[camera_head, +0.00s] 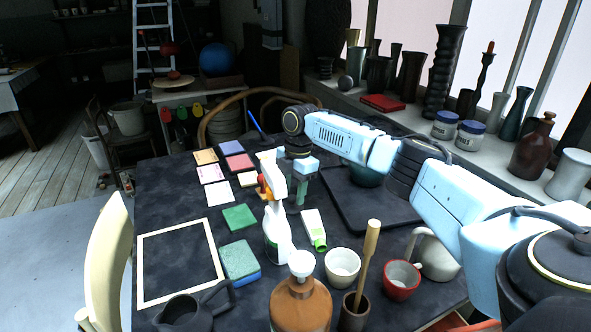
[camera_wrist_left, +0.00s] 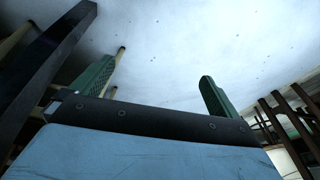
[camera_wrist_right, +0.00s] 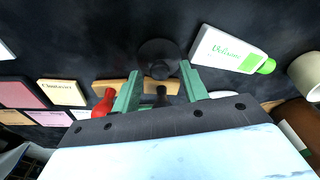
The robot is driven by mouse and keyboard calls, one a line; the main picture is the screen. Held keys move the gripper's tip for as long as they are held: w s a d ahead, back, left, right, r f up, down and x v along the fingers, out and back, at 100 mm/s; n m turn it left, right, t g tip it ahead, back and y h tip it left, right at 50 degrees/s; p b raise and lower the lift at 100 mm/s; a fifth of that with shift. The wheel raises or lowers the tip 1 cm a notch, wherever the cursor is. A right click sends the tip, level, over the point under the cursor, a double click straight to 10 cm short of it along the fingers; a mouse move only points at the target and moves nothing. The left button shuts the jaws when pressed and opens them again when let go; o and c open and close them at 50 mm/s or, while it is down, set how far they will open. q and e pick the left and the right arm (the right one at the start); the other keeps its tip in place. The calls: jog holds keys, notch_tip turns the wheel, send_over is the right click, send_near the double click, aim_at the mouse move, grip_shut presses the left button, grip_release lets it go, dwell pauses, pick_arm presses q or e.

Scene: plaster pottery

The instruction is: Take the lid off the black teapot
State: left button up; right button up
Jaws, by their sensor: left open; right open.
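A black vessel (camera_head: 182,314) with a loop handle, apparently the black teapot, stands at the table's near left in the head view, cut by the bottom edge. I cannot make out its lid there. My right gripper (camera_head: 297,203) is well away from it, pointing down over the table's middle beside the spray bottle. In the right wrist view its green fingers (camera_wrist_right: 161,88) are open. A small round black piece (camera_wrist_right: 158,52) with a narrow knob shows between and beyond them; I cannot tell whether they touch it. My left gripper (camera_wrist_left: 158,88) is open and empty, outside the head view.
A white spray bottle (camera_head: 277,238) stands close to the right gripper. Coloured tiles and an empty frame (camera_head: 144,270) lie at left.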

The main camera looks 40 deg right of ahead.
jog(key=r, duration=0.1)
jog(key=r+p, duration=0.1)
jog(key=r, duration=0.3)
jog(key=shift+d, duration=0.35)
pick_arm(q)
jog(key=s+a+f+p, duration=0.2)
jog(key=s+f, duration=0.3)
jog(key=f, duration=0.3)
jog(key=shift+s+a+g, duration=0.3)
jog(key=shift+a+g, duration=0.1)
jog(key=shift+a, duration=0.1)
pick_arm(e)
notch_tip(320, 180, up, 6)
jog(key=shift+d+r, duration=0.15)
jog(key=shift+d, duration=0.25)
